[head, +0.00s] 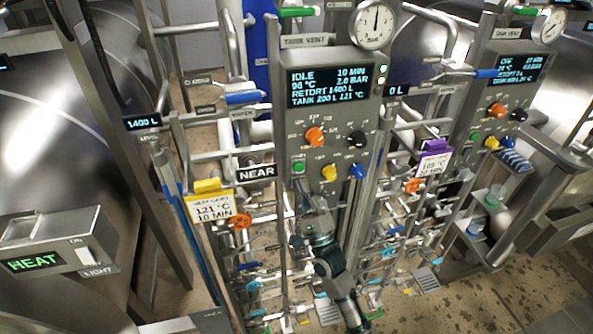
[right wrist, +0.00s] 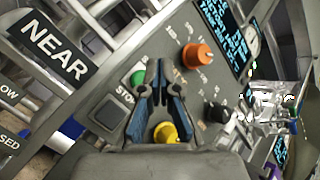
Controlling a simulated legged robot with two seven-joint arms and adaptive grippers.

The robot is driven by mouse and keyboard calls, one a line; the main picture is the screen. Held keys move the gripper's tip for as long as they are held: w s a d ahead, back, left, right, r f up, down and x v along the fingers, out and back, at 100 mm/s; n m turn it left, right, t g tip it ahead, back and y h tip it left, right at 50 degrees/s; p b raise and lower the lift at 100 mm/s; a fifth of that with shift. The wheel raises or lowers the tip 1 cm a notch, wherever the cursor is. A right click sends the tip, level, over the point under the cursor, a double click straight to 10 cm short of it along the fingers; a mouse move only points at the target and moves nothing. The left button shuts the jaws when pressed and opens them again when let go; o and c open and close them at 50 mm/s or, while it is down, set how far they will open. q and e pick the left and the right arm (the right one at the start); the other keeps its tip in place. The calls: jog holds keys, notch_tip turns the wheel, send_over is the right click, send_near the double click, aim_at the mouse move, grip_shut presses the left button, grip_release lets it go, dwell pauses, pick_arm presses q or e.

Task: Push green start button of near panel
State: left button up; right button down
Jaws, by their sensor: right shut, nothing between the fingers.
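The near panel (head: 328,112) is a grey box with a lit display reading IDLE, beside a black NEAR label (head: 256,172). Its green button (head: 299,167) is at the lower left of the panel face. My right gripper (head: 310,191) is just below the button in the head view, shut and empty. My left gripper is out of view.
Pipes and valves crowd below. A similar panel (head: 505,90) stands to the right. A yellow-clipped card (head: 209,208) hangs at left.

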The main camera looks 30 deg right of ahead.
aim_at(299, 166)
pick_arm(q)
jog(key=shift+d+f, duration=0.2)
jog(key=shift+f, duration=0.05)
pick_arm(e)
jog(key=w, duration=0.1)
jog(key=w+d, duration=0.1)
jog(key=shift+w, duration=0.3)
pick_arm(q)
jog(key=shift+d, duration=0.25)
pick_arm(e)
jog(key=shift+d+f, duration=0.1)
jog(key=shift+d, duration=0.3)
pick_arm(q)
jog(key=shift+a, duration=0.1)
pick_arm(e)
jog(key=shift+a, duration=0.3)
jog(key=shift+w, duration=0.1)
jog(key=shift+w+d, duration=0.25)
jog(key=shift+d, duration=0.05)
